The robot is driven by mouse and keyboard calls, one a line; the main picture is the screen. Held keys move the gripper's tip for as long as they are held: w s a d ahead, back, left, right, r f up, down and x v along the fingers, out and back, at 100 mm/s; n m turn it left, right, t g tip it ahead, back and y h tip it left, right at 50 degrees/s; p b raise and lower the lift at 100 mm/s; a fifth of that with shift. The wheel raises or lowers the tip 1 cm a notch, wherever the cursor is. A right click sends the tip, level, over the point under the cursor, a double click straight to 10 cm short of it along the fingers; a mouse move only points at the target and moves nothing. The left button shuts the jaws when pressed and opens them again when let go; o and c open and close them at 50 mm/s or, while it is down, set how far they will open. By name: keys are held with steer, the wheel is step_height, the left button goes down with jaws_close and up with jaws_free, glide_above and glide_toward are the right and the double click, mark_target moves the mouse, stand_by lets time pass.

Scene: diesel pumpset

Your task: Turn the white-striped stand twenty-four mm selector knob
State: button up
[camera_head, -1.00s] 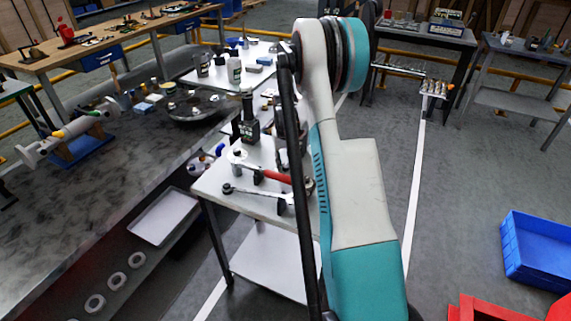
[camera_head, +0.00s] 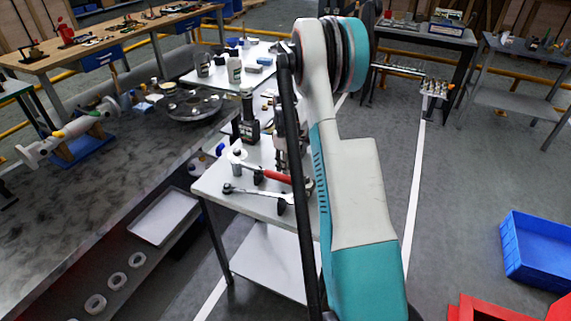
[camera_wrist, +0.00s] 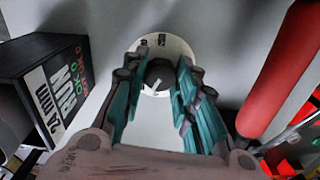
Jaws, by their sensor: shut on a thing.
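In the wrist view, the selector knob (camera_wrist: 157,80) is dark with a white stripe and sits at the centre of a round white dial plate (camera_wrist: 151,42). My gripper (camera_wrist: 158,88) has its teal fingers on both sides of the knob and is shut on it. The stripe is tilted in the picture. In the head view, my gripper (camera_head: 283,140) is partly behind my arm, low over the small white table; the knob is not clearly visible there.
A red-handled tool (camera_head: 275,176) lies on the small table (camera_head: 215,185); its red handle (camera_wrist: 284,68) is close right of my gripper in the wrist view. A wrench (camera_head: 255,192) lies at the front.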

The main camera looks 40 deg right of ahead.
steer(key=shift+n, duration=2.2)
steer(key=o, duration=1)
steer(key=shift+o, duration=0.2)
steer(key=shift+r, duration=0.1)
step_height(320, 180, up, 12)
